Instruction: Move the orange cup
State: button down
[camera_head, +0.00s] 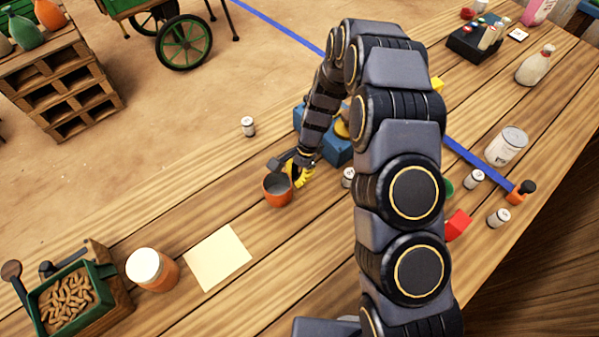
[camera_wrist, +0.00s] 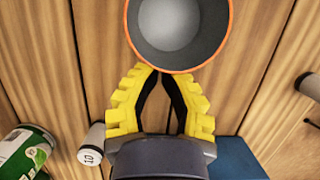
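The orange cup (camera_head: 277,191) stands upright on the wooden table, left of my gripper in the head view. Its grey inside and orange rim fill the top middle of the wrist view (camera_wrist: 178,66). My gripper (camera_wrist: 162,73) has yellow fingers whose tips come almost together right at the near side of the cup. No part of the cup shows between the fingers, and both tips are outside it. I cannot tell whether they touch its wall. In the head view the gripper (camera_head: 298,176) is partly hidden by its own wrist.
A pale yellow square (camera_head: 217,257) lies left of the cup, with an orange jar (camera_head: 152,270) and a crate of peanuts (camera_head: 104,294) beyond. A blue block (camera_head: 338,148) and a small white weight (camera_head: 348,178) are close right of my gripper. Another weight (camera_head: 248,126) stands behind.

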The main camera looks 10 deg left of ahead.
jog(key=s+a, duration=1.4)
jog(key=shift+s+a, duration=0.2)
jog(key=shift+s, duration=0.05)
jog(key=w+d, duration=0.3)
jog(key=shift+w+d+r, duration=0.1)
jog(key=shift+w+r, duration=0.05)
jog(key=v, duration=0.9)
jog(key=shift+r, duration=0.35)
